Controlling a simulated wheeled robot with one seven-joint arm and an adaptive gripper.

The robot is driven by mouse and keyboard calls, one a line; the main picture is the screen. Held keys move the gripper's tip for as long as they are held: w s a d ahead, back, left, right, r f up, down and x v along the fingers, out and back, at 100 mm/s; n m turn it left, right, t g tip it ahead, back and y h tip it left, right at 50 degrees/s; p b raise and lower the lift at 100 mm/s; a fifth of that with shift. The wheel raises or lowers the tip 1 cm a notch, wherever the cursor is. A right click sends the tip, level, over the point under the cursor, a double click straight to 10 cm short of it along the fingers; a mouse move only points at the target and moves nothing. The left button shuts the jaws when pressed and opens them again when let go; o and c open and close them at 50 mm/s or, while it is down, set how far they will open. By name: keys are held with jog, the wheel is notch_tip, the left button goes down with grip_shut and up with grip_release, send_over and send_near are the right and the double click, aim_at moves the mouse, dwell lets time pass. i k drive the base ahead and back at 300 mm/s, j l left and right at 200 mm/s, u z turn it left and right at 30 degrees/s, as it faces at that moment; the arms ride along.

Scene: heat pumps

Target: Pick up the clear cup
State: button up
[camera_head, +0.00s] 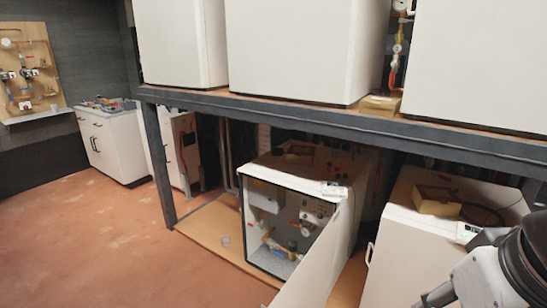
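A small clear cup (225,241) stands on the low wooden board (205,222) under the dark frame, just left of the open white cabinet. It looks upright, but it is small and faint. My arm comes in at the lower right corner. Part of what seems to be my gripper (437,297) shows at the bottom edge, far to the right of the cup and apart from it. Most of the gripper is cut off by the frame, so its fingers and anything between them cannot be made out.
The open cabinet (262,215) has its door (318,262) swung out toward me, between my arm and the cup. A dark beam (290,118) carrying large white units runs above. Another white unit (400,240) stands at right. The reddish floor (90,235) at left is clear.

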aim_at(224, 238)
jog(key=i+j, duration=0.15)
jog(key=j, duration=0.8)
jog(key=i+j+z, duration=0.15)
jog(key=j, duration=1.8)
jog(key=i+j, duration=0.35)
jog(key=i+j+z, duration=0.15)
jog(key=i+j, duration=0.15)
jog(key=j, duration=0.15)
jog(key=i+j, duration=0.3)
jog(key=j, duration=0.15)
jog(key=i+j+z, duration=0.1)
jog(key=i+j, duration=0.5)
jog(key=j, duration=0.3)
jog(key=i+j, duration=0.4)
jog(key=i+j+z, duration=0.1)
jog(key=i+j, duration=0.3)
jog(key=j, duration=0.15)
